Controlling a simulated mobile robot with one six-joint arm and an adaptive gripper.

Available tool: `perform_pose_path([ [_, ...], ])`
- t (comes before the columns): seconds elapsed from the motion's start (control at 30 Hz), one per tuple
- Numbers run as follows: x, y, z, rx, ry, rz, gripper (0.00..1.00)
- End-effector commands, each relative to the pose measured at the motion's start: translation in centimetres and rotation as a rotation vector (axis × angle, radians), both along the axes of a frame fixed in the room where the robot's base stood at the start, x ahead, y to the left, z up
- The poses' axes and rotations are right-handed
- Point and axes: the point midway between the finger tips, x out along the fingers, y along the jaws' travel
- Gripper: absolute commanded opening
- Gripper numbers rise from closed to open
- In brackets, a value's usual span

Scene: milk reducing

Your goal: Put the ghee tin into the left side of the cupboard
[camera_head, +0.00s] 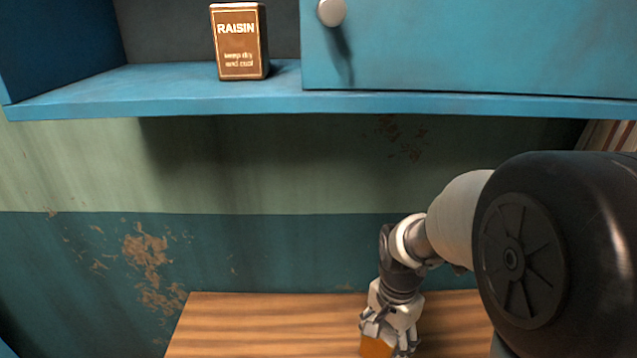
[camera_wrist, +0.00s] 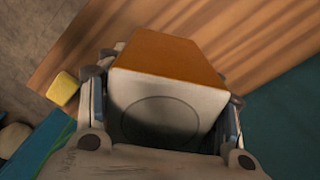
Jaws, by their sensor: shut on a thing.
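An orange tin with a pale top (camera_wrist: 158,105) sits between the fingers of my gripper (camera_wrist: 162,112) in the wrist view. A faint circle marks its pale face; no label is readable. In the head view my gripper (camera_head: 389,338) is at the bottom, over the wooden worktop, shut on the orange tin (camera_head: 376,347), whose lower part is cut off by the frame. The blue cupboard (camera_head: 150,100) hangs above on the wall. Its left side is open, with a brown raisin box (camera_head: 240,42) upright on the shelf.
A blue door (camera_head: 460,45) with a round knob (camera_head: 331,12) covers the cupboard's right side. Shelf room shows left of the raisin box. The wooden worktop (camera_head: 260,325) is bare left of my gripper. A small yellow block (camera_wrist: 63,90) shows in the wrist view.

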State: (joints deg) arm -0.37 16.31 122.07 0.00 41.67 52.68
Motion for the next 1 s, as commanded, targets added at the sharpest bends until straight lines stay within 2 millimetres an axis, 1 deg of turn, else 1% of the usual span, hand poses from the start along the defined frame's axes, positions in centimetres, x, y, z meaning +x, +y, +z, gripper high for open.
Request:
perform_pose_path([
  [0.03, 0.3, 0.0, -0.7, 0.0, 0.0, 0.093, 0.18],
  [0.1, 0.8, -0.1, -1.6, 0.0, 0.001, 0.24, 0.18],
  [0.3, 1.8, -0.2, -3.7, 0.002, 0.001, 0.613, 0.18],
  [0.4, 2.1, -0.2, -4.5, 0.001, -0.001, 0.749, 0.18],
  [0.5, 2.4, -0.2, -5.0, 0.0, -0.002, 0.843, 0.18],
  [0.7, 2.5, -0.3, -5.3, -0.001, -0.003, 0.914, 0.18],
  [0.9, 2.5, -0.3, -5.2, -0.001, -0.003, 0.914, 0.18],
  [1.0, 2.4, -0.8, -4.6, -0.001, -0.005, 0.895, 0.18],
])
